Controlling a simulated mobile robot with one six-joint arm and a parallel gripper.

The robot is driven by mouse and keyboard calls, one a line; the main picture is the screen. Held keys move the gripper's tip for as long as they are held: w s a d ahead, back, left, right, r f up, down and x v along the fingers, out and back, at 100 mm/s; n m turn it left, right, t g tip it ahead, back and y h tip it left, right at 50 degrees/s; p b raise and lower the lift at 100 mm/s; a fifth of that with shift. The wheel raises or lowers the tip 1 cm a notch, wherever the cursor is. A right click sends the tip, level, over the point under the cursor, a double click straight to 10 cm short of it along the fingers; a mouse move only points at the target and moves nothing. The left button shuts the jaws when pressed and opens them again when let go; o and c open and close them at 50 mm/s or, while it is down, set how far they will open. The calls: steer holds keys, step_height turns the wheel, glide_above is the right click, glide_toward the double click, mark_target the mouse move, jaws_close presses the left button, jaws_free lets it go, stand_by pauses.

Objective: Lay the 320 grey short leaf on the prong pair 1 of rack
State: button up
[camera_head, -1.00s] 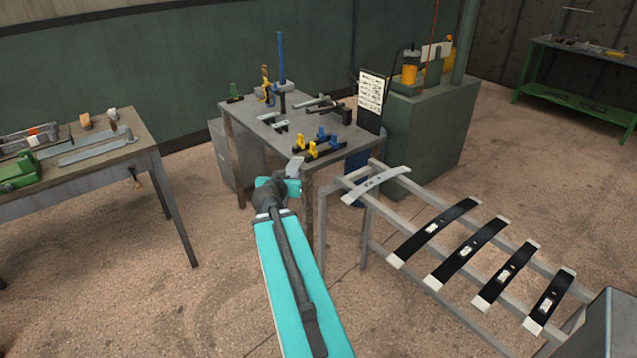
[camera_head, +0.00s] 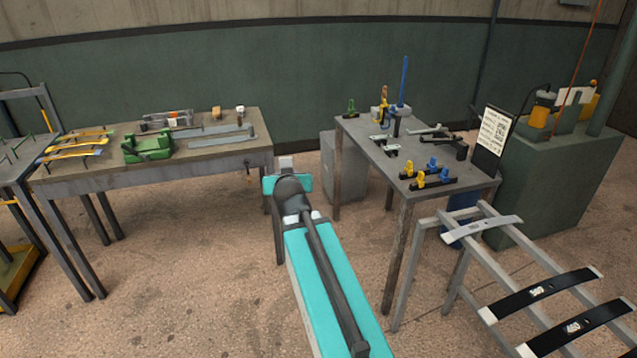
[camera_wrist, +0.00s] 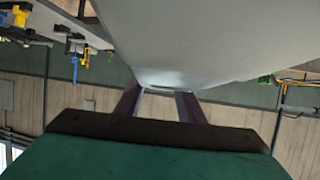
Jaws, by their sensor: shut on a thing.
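My gripper (camera_wrist: 158,105) is shut on a grey leaf (camera_wrist: 200,40), which fills the upper middle of the wrist view. In the head view, only a small light end of the held leaf (camera_head: 286,163) shows beyond my wrist; the rest is hidden. A rack with green upright prongs (camera_head: 18,150) stands at the left edge of the head view, partly cut off. I cannot read prong numbers. My gripper is well to the right of this rack and apart from it.
A workbench (camera_head: 215,146) with a green vise-like tool (camera_head: 147,146) stands at left centre. A grey table (camera_head: 365,135) with clamps stands right of my arm. A rail stand (camera_head: 432,240) holding a light leaf (camera_head: 482,231) and black leaves is at lower right. Open floor lies at lower left.

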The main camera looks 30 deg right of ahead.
steer(key=w+a+r+n+y, duration=0.1)
steer(key=a+r+y, duration=0.1)
steer(key=a, duration=0.5)
steer(key=w+a+r+n+y, duration=0.1)
steer(key=a+r+n, duration=0.1)
steer(key=a, duration=0.5)
steer(key=w+a+r+n+t+y, duration=0.1)
steer(key=a+r+y, duration=0.1)
steer(key=a, duration=0.5)
steer(key=shift+w+a+r+n+y, duration=0.3)
steer(key=shift+w+a+r+n, duration=0.1)
steer(key=shift+r, duration=0.4)
steer(key=shift+s+d, duration=0.1)
steer(key=shift+s, duration=0.1)
